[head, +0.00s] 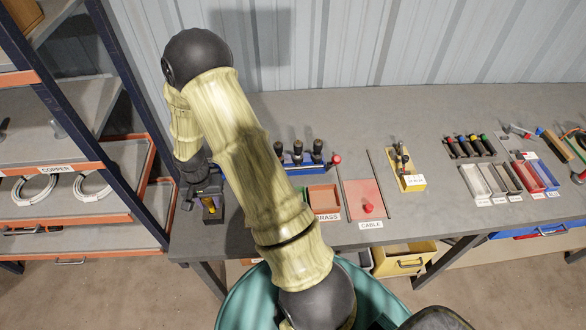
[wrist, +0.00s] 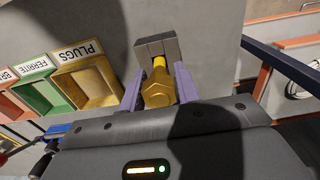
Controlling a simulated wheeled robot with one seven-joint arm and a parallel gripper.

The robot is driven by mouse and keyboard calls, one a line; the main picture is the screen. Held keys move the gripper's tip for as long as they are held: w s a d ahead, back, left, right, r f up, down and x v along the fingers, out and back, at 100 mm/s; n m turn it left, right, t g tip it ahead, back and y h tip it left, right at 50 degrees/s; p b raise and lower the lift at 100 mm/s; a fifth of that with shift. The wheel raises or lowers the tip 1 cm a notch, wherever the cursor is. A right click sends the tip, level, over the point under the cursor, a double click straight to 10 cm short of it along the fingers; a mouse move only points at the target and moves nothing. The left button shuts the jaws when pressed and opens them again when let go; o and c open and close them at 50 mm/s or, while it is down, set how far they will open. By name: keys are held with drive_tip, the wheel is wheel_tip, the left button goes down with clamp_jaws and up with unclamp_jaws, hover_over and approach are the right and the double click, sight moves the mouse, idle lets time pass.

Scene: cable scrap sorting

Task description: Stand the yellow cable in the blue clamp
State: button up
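My gripper (wrist: 157,50) hangs at the left end of the table, apart from the cables and the clamp. In the wrist view its grey fingertips meet, with no cable visible between them. A yellow piece sits between the purple fingers, apparently part of the gripper. The gripper also shows in the head view (head: 211,214). The yellow cable (head: 474,139) seems to be the black piece with a yellow end, lying in a row of similar pieces at the right. The blue clamp (head: 297,167) stands mid-table with black upright parts and a red knob; my arm hides its left side.
A red CABLE tray (head: 363,192) and a BRASS tray (head: 322,198) lie near the front edge. A PLUGS tray (wrist: 112,75) is near my gripper. A shelf rack (head: 110,70) stands left of the table.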

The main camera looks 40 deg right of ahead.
drive_tip(key=c, duration=0.5)
drive_tip(key=shift+r, duration=0.15)
drive_tip(key=shift+c, duration=0.6)
drive_tip(key=shift+r+p, duration=1.85)
drive_tip(key=shift+r, duration=0.55)
